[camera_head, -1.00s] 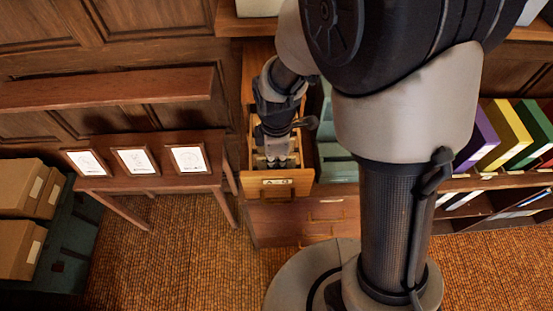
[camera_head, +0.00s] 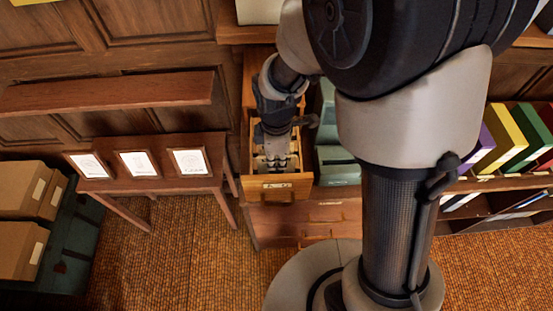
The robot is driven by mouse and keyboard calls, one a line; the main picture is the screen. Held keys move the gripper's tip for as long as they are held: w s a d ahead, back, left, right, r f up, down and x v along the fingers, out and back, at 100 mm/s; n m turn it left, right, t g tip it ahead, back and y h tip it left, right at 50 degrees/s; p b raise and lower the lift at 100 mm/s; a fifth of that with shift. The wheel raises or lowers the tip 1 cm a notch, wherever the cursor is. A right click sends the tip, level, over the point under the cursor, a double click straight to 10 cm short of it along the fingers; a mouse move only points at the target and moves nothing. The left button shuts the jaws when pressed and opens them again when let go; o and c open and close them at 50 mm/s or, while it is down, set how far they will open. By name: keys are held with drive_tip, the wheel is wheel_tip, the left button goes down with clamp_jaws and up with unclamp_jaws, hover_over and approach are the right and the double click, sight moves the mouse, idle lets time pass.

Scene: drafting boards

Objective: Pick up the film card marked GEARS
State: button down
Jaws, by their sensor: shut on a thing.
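My gripper (camera_head: 274,160) points down into an open wooden drawer (camera_head: 274,187) with a small label plate on its front. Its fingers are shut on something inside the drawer. The held thing is too small and too hidden by the fingers to make out, so I cannot tell whether it is the GEARS film card. Pale items show around the fingertips between the drawer walls. No GEARS marking is readable.
Three framed white sheets (camera_head: 138,163) stand on a small wooden table at left. Brown boxes (camera_head: 22,248) stack at far left. Green boxes (camera_head: 338,168) sit right of the drawer. Coloured binders (camera_head: 506,138) stand at right. A wall shelf (camera_head: 105,92) juts out above the small table.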

drive_tip(key=shift+r+p, duration=3.6)
drive_tip(key=shift+r, duration=1.45)
